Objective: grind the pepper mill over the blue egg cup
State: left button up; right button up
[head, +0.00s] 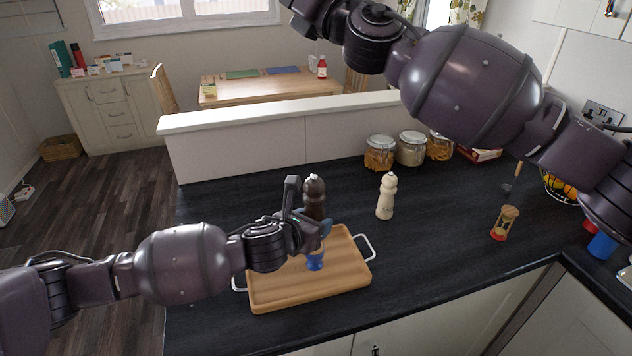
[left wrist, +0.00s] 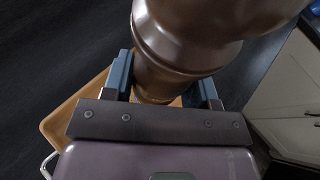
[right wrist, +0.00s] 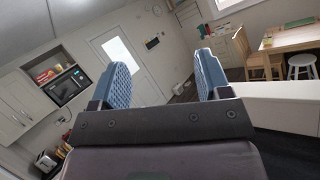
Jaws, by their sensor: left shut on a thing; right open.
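The dark brown pepper mill (head: 314,193) stands upright above the wooden tray, held in my left gripper (head: 308,232). In the left wrist view the mill (left wrist: 185,35) rises between the two blue fingers of the left gripper (left wrist: 165,82), which are shut on its lower body. The blue egg cup (head: 314,262) is on the wooden tray (head: 270,293), just below the gripper, and its top is partly hidden. My right gripper (right wrist: 155,85) is open and empty in the right wrist view, with nothing between its fingers. It is out of the head view.
A cream mill (head: 386,197) stands right of the tray. Glass jars (head: 411,149) line the back of the dark counter (head: 430,240). An hourglass (head: 504,223) stands at the right, near a fruit basket (head: 560,187). The counter between tray and hourglass is clear.

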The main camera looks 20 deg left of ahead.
jog(key=s+a+f+n+g+h, duration=0.1)
jog(key=s+a+f+n+g, duration=0.1)
jog(key=s+f+n+g, duration=0.55)
jog(key=n+g+h, duration=0.1)
jog(key=n+h, duration=1.4)
jog(key=n, duration=0.1)
send_near(317, 179)
jog(key=x, duration=1.1)
jog(key=shift+d, duration=0.1)
jog(key=c, duration=0.9)
jog(key=shift+c, duration=0.2)
